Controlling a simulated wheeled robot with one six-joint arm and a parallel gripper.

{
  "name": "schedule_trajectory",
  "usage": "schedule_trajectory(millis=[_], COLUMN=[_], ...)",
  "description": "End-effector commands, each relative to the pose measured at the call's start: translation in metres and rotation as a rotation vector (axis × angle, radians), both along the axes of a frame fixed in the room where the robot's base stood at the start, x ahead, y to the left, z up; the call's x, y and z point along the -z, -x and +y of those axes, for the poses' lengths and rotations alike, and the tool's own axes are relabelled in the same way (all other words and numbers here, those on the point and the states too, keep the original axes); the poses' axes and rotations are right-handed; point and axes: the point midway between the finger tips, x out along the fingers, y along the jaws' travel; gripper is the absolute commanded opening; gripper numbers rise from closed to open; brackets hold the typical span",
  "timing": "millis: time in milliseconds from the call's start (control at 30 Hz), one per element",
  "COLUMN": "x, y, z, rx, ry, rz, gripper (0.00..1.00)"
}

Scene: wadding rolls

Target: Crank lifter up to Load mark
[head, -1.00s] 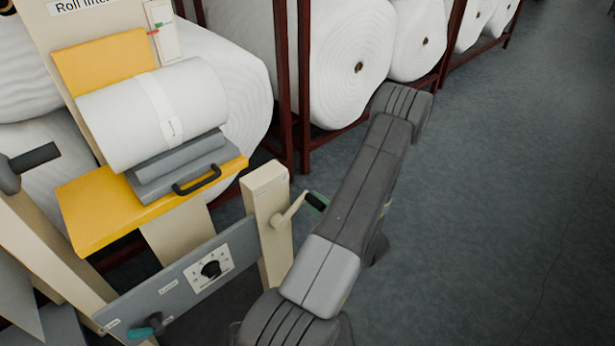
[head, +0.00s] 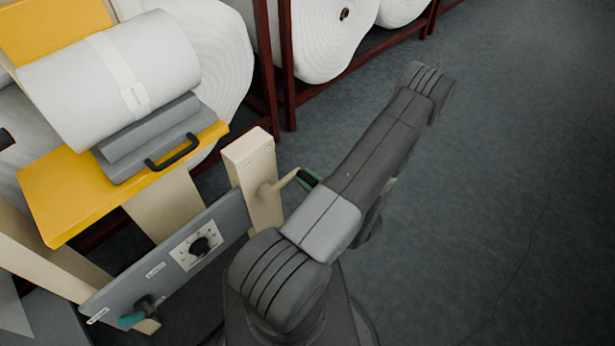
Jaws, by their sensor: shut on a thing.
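The roll lifter's crank (head: 283,184) sticks out to the right from a cream post, its arm pointing right and slightly up. Its green handle (head: 311,174) ends against my dark arm. My gripper (head: 307,181) is mostly hidden behind my arm; only a dark bit of it shows at the handle, shut on it. The lifter's yellow platform (head: 70,195) carries a grey cradle with a black handle and a white wadding roll (head: 112,82) with a band around it. The lifter's scale and Load mark are out of view above.
A grey panel (head: 225,225) with a black dial (head: 200,246) and a teal-handled lever (head: 132,319) stands left of my arm. Dark red racks (head: 288,75) with large white rolls (head: 325,40) line the back. The floor on the right is clear.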

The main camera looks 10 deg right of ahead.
Motion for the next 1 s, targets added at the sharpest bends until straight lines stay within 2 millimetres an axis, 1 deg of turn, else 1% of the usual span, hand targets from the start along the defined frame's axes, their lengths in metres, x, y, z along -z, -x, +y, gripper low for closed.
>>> schedule_trajectory(millis=[33,267,300,367,400,767,867,1000], x=[0.003,0.002,0.002,0.002,0.002,0.0,0.0,0.0], y=[0.0,0.0,0.0,0.0,0.0,0.002,0.006,0.017], z=[-0.001,-0.001,-0.001,-0.001,-0.001,-0.001,-0.005,-0.014], rx=[0.004,0.004,0.004,0.004,0.004,0.001,0.004,0.006], ry=[0.005,0.005,0.005,0.004,0.003,0.001,0.001,0.0], rz=[0.005,0.003,0.003,0.004,0.003,0.001,0.003,0.002], gripper=[0.0,0.0,0.26,0.37,0.45,0.45,0.45,0.45])
